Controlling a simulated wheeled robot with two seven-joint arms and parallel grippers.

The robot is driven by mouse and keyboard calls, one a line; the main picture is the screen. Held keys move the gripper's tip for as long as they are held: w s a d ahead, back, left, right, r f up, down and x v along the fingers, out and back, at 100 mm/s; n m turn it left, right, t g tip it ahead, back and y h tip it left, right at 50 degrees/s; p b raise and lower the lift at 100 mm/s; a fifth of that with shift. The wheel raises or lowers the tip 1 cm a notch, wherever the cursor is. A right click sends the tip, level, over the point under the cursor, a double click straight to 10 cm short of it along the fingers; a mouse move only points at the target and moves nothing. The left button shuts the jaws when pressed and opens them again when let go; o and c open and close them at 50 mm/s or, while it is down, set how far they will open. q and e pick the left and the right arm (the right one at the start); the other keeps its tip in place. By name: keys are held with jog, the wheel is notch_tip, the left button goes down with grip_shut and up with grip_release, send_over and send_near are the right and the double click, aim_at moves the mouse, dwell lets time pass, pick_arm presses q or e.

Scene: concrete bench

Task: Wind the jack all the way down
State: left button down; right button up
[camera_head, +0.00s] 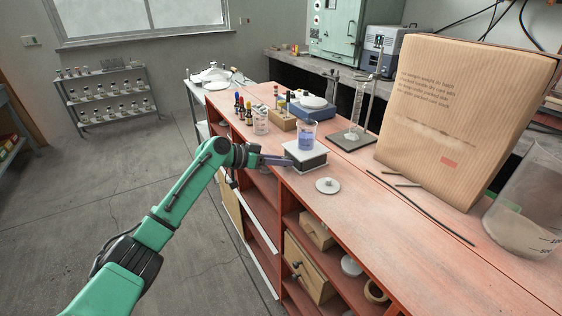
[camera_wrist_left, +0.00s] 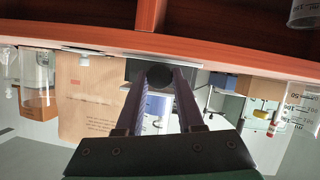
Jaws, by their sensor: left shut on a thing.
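The lab jack (camera_head: 305,156) stands on the red bench, with a pale top plate and a dark body between its plates. A beaker of blue liquid (camera_head: 306,136) stands upright on its top plate. My left gripper (camera_head: 284,161) reaches in from the left, level with the jack's side. In the left wrist view, which looks upside down, its two fingers are shut on a round black knob (camera_wrist_left: 159,77). The knob's shaft and the jack's inner linkage are hidden. My right gripper is not in view.
A white disc with a small knob (camera_head: 327,185) lies in front of the jack. A glass beaker (camera_head: 261,123) and dropper bottles stand behind it. A graduated cylinder on a stand (camera_head: 355,115) and a large cardboard box (camera_head: 460,110) are to the right. The near bench top is mostly clear.

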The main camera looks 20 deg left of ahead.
pick_arm(q)
jog(key=c, duration=0.8)
grip_release()
jog(key=shift+f, duration=0.1)
jog(key=shift+s+a, duration=0.1)
jog(key=b+v, duration=0.2)
jog(key=v, duration=1.2)
jog(key=shift+s+a+b, duration=0.1)
jog(key=shift+s+b, duration=0.05)
jog(key=shift+b, duration=0.15)
